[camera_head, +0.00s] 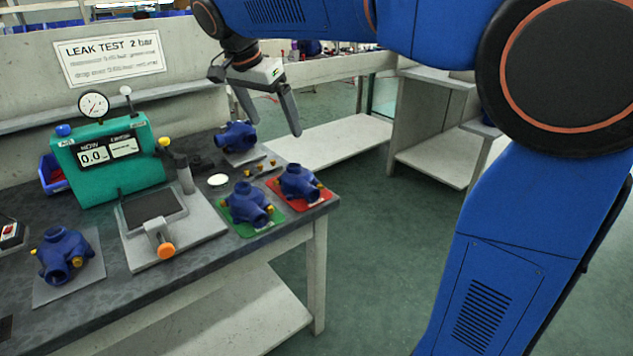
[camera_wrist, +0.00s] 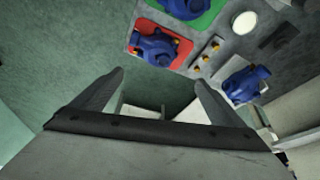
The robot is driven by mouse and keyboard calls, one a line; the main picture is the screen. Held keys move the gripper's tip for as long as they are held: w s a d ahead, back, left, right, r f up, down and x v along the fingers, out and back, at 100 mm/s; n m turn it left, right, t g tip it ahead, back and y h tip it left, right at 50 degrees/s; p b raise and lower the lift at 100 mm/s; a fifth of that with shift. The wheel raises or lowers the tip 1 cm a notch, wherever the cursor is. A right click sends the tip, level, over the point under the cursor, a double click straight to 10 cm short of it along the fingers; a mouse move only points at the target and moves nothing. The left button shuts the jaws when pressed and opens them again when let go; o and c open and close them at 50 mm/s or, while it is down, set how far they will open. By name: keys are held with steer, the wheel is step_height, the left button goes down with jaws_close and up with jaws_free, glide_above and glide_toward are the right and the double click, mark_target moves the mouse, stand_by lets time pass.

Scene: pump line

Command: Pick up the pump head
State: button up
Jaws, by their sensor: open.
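Several blue pump heads stand on the bench. One pump head (camera_head: 64,255) is on a grey mat at the left, one (camera_head: 250,204) on a green mat, one (camera_head: 300,181) on a red mat, and one (camera_head: 237,136) on a grey plate at the far side. I cannot tell which one the task means. My gripper (camera_head: 274,126) is open and empty, raised above the bench's far right end, apart from every pump head. In the wrist view, the red-mat pump head (camera_wrist: 158,47) lies beyond the open fingers (camera_wrist: 159,80), and the far pump head (camera_wrist: 245,84) is right of them.
A green leak tester (camera_head: 108,158) with a gauge stands behind a grey test fixture (camera_head: 170,228) with an orange-knobbed clamp. Small brass fittings (camera_head: 260,170) and a white disc (camera_head: 218,180) lie between the mats. A leak-test sign (camera_head: 110,57) hangs behind. Floor right of the bench is clear.

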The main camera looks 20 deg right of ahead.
glide_above(296, 169)
steer(key=a, duration=0.2)
steer(key=f, duration=1.1)
steer(key=shift+s+f, duration=0.1)
steer(key=shift+s, duration=0.25)
steer(key=shift+s+x, duration=0.2)
steer(key=shift+x, duration=2.35)
steer(key=shift+c, duration=0.6)
steer(key=c, duration=1.2)
